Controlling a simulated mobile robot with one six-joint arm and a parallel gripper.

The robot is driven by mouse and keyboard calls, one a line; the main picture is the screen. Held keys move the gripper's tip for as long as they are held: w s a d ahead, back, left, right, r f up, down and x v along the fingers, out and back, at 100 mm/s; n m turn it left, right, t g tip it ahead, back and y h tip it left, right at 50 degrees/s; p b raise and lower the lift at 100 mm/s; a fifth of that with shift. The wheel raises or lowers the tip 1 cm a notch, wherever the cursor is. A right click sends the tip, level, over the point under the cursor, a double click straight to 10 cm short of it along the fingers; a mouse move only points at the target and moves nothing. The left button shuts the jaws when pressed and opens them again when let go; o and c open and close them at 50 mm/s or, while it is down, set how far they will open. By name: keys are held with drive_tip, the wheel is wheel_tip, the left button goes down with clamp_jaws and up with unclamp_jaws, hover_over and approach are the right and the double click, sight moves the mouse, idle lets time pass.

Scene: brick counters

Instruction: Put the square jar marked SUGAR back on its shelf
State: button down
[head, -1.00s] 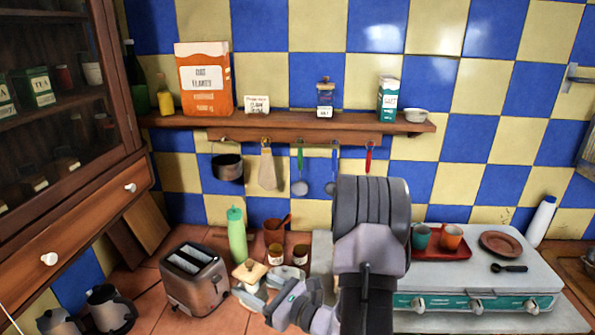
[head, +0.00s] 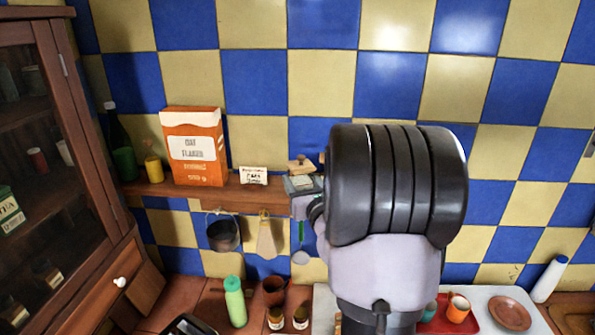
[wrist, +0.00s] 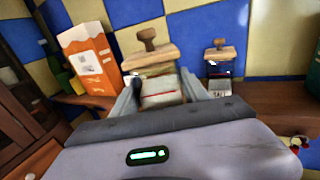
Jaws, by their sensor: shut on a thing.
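My gripper (wrist: 160,98) is shut on a square glass jar (wrist: 155,82) with a wooden knobbed lid; its label is too blurred to read. In the head view the jar (head: 302,184) shows just left of my arm, at the height of the wooden shelf (head: 150,189), right of a small white card (head: 254,176). My gripper (head: 304,203) is partly hidden there by my wrist. The jar looks upright. I cannot tell whether its base touches the shelf.
A similar salt jar (wrist: 219,72) stands to the right of the held jar. An orange oat flakes box (head: 194,148) and bottles stand to the left. A pot (head: 223,233) and utensils hang below the shelf. My arm hides the shelf's right part.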

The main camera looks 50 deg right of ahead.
drive_tip(key=w+d+f+p, duration=0.1)
drive_tip(key=w+d+p, duration=0.1)
drive_tip(key=w+d, duration=0.1)
drive_tip(key=w+d+f+p, duration=0.1)
drive_tip(key=w+d, duration=0.3)
drive_tip(key=w+d+f+p, duration=0.2)
drive_tip(key=w+d, duration=0.1)
drive_tip(key=w, duration=0.1)
drive_tip(key=shift+w+d+p, duration=0.2)
drive_tip(key=shift+w+p, duration=0.15)
drive_tip(key=shift+w+d+f, duration=0.1)
drive_tip(key=shift+d+f, duration=0.05)
drive_tip(key=shift+f, duration=0.2)
drive_tip(key=shift+f+b, duration=0.15)
drive_tip(key=shift+b, duration=0.15)
drive_tip(key=c, duration=0.8)
unclamp_jaws()
drive_tip(key=shift+c, duration=0.2)
